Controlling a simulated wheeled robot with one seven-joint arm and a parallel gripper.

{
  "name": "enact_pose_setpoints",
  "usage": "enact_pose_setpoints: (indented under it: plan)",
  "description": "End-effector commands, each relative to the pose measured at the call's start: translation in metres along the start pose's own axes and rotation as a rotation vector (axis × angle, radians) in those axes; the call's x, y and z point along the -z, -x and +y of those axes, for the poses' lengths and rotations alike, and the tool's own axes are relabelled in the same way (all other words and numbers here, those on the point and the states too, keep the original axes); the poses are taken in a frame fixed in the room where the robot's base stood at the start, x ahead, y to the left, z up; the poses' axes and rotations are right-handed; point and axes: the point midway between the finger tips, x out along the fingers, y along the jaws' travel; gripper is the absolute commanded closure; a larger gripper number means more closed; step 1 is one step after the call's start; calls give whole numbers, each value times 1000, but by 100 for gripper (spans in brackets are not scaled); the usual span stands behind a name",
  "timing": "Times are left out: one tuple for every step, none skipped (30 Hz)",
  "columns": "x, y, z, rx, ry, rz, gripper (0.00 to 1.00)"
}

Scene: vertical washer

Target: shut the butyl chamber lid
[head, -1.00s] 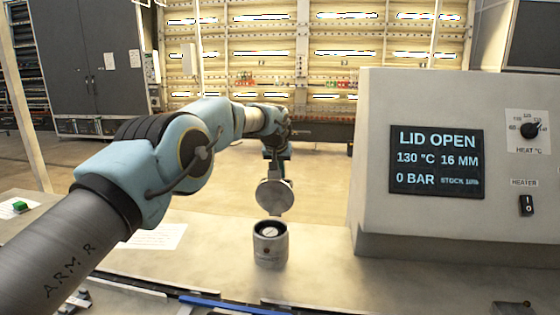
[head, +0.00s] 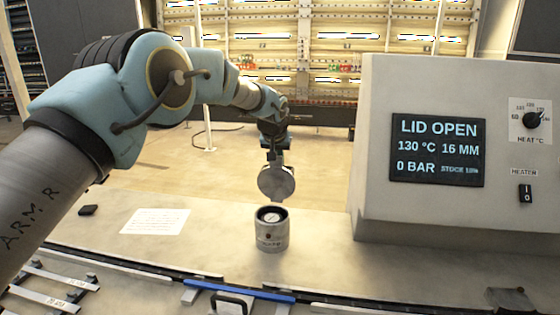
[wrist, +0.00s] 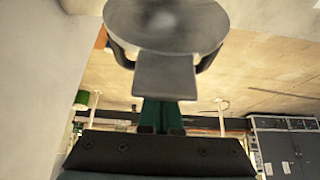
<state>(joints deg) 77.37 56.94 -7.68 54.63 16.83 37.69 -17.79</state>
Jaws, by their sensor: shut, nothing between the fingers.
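The butyl chamber (head: 272,236) is a small grey metal cylinder with an open top on the bench. Its round grey lid (head: 277,183) stands raised, nearly upright, above the back of the rim. My gripper (head: 273,157) is shut and empty, just behind and above the lid, which partly hides the fingertips. In the wrist view the lid's disc (wrist: 168,22) fills the top, with a grey tab-like piece below it, and my green fingers (wrist: 160,112) lie close together there. I cannot tell whether they touch the lid.
A control box (head: 450,210) stands right of the chamber; its screen (head: 437,150) reads LID OPEN, 130 °C, 16 MM, 0 BAR. A paper sheet (head: 156,221) lies to the left. A blue bar (head: 240,291) runs along the front edge. The bench around the chamber is mostly clear.

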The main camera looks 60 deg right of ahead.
Motion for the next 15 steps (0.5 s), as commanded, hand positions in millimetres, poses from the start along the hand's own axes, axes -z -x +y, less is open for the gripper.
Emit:
enact_pose_setpoints:
  plan:
    - [0,0,0,0,0,0,100]
    - [0,0,0,0,0,0,100]
    - [0,0,0,0,0,0,100]
    - [0,0,0,0,0,1,100]
    - [0,0,0,0,0,2,100]
    - [-1,-1,0,0,0,6,100]
    - [-1,-1,0,0,0,9,100]
    - [-2,-1,0,0,-1,13,100]
    - [-2,-1,0,0,-1,22,100]
    - [-3,-2,1,0,-1,30,100]
    - [-4,-1,1,0,-1,38,100]
    - [-5,-2,1,0,-2,53,100]
    - [-5,-1,1,1,-2,63,100]
    - [-5,0,0,1,-2,73,100]
    - [-4,1,0,1,-1,80,100]
